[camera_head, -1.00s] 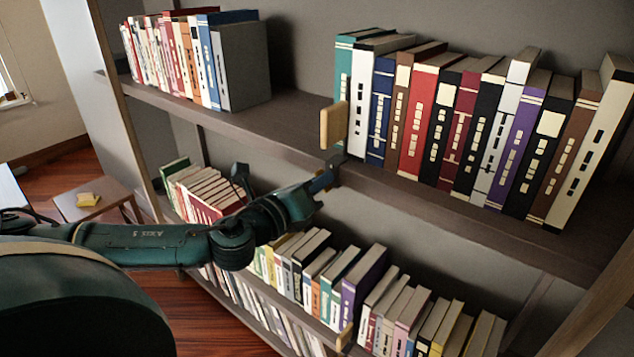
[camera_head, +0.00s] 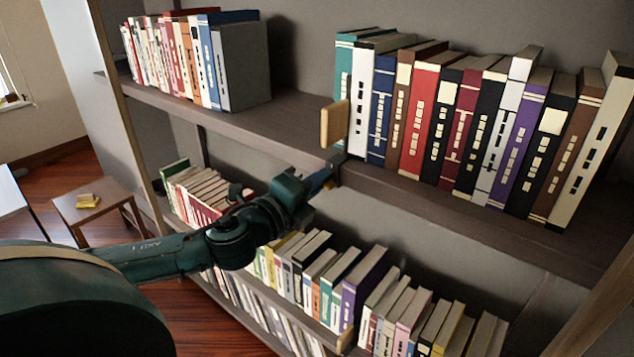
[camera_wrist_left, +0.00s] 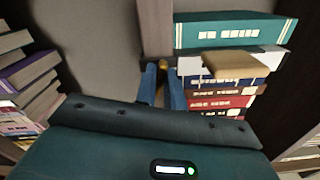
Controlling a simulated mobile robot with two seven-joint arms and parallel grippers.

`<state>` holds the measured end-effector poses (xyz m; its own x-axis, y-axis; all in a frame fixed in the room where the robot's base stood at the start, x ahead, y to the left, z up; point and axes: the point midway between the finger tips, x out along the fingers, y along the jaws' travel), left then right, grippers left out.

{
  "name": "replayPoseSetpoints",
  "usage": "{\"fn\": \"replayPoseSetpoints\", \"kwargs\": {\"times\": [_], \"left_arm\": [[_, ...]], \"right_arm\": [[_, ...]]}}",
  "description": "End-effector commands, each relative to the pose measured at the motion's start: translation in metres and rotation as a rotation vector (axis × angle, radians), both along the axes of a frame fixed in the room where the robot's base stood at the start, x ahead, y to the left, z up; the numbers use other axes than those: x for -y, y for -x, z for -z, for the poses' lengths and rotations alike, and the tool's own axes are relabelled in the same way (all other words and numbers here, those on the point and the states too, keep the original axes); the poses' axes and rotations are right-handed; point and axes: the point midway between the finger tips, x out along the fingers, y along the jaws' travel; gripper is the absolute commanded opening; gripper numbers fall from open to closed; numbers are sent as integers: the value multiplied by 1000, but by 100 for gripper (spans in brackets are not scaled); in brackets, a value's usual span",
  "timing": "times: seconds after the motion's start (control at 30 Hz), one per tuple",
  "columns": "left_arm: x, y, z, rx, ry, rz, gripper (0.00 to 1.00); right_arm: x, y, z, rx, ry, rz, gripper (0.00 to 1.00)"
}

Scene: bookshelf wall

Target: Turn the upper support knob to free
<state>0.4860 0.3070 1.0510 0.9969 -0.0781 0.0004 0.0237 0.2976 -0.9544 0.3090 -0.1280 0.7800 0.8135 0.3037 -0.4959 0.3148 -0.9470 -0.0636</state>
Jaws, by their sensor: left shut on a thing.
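The upper support knob (camera_wrist_left: 161,72) is a small brownish piece at the front edge of the upper shelf (camera_head: 243,132), below the wooden book support (camera_head: 334,124). My left gripper (camera_head: 328,181) reaches up to this edge from below left. In the left wrist view its two blue fingers (camera_wrist_left: 162,88) are shut on the knob, one on each side. In the head view the gripper mostly hides the knob. The wooden support also shows in the left wrist view (camera_wrist_left: 229,65), in front of the books. My right gripper is not in view.
A long row of books (camera_head: 450,125) stands to the right of the support, and another row (camera_head: 190,60) stands at the left end. Books on the lower shelf (camera_head: 330,280) lie close under my left arm. A small table (camera_head: 95,215) stands at the left.

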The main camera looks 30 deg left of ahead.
Motion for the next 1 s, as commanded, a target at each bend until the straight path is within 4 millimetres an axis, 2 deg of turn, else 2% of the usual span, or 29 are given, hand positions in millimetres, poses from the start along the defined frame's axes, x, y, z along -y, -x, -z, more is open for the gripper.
{"fn": "replayPoseSetpoints", "kwargs": {"times": [0.2,0.43,1.0], "left_arm": [[0,0,0,-13,161,-2,0],[0,0,1,-22,267,-1,0],[0,0,1,-26,319,-1,0]], "right_arm": [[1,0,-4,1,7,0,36],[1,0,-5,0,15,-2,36],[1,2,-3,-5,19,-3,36]]}}
